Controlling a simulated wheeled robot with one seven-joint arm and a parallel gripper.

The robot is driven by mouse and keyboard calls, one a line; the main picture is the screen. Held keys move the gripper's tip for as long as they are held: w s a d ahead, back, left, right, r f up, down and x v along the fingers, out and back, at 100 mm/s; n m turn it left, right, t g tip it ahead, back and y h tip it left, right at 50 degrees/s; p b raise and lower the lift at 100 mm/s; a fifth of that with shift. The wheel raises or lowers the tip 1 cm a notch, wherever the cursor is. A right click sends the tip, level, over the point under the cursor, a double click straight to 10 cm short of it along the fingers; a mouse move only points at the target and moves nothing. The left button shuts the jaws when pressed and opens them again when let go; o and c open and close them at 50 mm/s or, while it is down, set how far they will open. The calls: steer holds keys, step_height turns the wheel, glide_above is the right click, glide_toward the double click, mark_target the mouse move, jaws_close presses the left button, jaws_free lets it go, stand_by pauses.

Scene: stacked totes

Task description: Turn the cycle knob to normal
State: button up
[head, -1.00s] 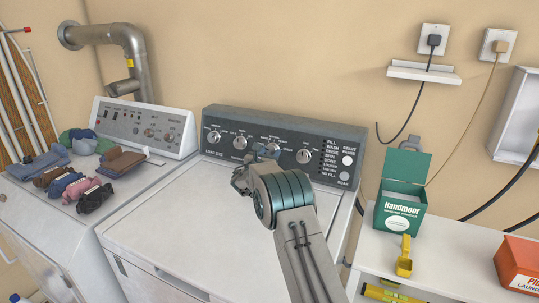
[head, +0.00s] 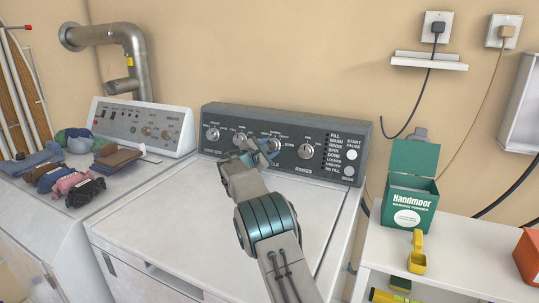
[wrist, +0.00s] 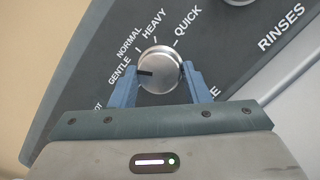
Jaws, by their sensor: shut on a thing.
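The cycle knob (wrist: 162,66) is a round silver knob with a dark pointer line. In the wrist view, GENTLE, NORMAL, HEAVY and QUICK are printed around it, and its pointer faces left, close to the GENTLE label (wrist: 120,71) and below NORMAL (wrist: 129,42). In the head view the knob (head: 275,145) is partly hidden behind my gripper (head: 264,148). My gripper (wrist: 160,80) is shut on the knob, with one blue finger on each side of it. Part of the word below the knob is covered by my gripper.
The knob sits on the dark washer panel (head: 340,124), with other knobs (head: 212,134) to its left and a RINSES knob (head: 306,151) close to its right. The white washer lid (head: 170,200) is bare. Folded clothes (head: 70,175) lie on the left machine.

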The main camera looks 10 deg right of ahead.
steer(key=m+g, duration=0.1)
steer(key=m, duration=0.3)
steer(key=shift+w+a+r, duration=0.1)
steer(key=shift+m+g, duration=0.5)
steer(key=shift+m, duration=1)
steer(key=o, duration=1)
steer(key=b+v, duration=0.1)
steer(key=v, duration=1.2)
steer(key=shift+s+a, duration=0.25)
steer(key=shift+a, duration=0.1)
